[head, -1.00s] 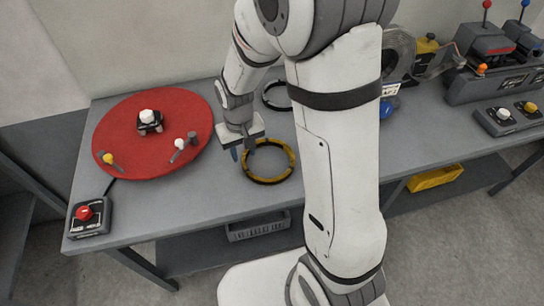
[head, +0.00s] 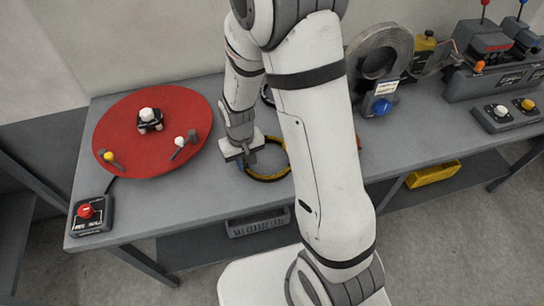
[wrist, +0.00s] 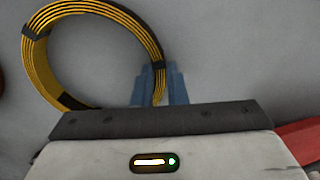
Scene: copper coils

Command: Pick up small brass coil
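The small brass coil (head: 268,178) is a yellow ring with black bands, lying on the grey table right of the red disc. My arm hides its right part in the head view. In the wrist view the coil (wrist: 38,62) fills the upper left, and its right rim passes between the two blue fingers. My gripper (wrist: 160,85) has its fingers close against both sides of that rim, with no clear gap showing; it looks shut on it. In the head view my gripper (head: 242,163) is at the coil's left rim, fingertips mostly hidden.
A red round disc (head: 128,165) with small knobbed parts lies to the left. A red-button box (head: 88,214) is at the front left corner. A dark ring (head: 267,96) lies behind, partly hidden by my arm. A large grey coil (head: 368,48) and machines stand at right.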

